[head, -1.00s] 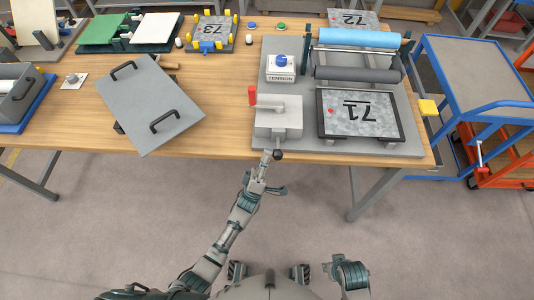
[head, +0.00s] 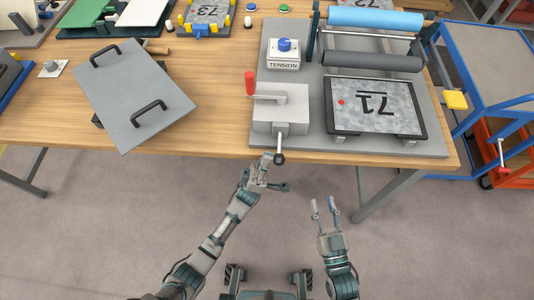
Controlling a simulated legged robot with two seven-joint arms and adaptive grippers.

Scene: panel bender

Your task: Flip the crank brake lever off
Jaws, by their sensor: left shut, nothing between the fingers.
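A grey crank box (head: 281,110) sits on the grey base plate near the table's front edge. A red upright crank handle (head: 250,84) stands at its left end. A short lever with a dark ball knob (head: 279,159) sticks out from the box's front, past the table edge; it looks like the brake lever. My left gripper (head: 267,160) is shut and empty, just left of the knob; I cannot tell whether they touch. My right gripper (head: 325,206) is open and empty, in front of the table, lower right of the knob.
A framed panel marked 71 (head: 377,106), a dark roller (head: 372,60) and a blue roller (head: 372,17) are right of the box. A TENSION knob (head: 284,44) stands behind it. A grey panel with two handles (head: 133,96) lies left. The floor in front is clear.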

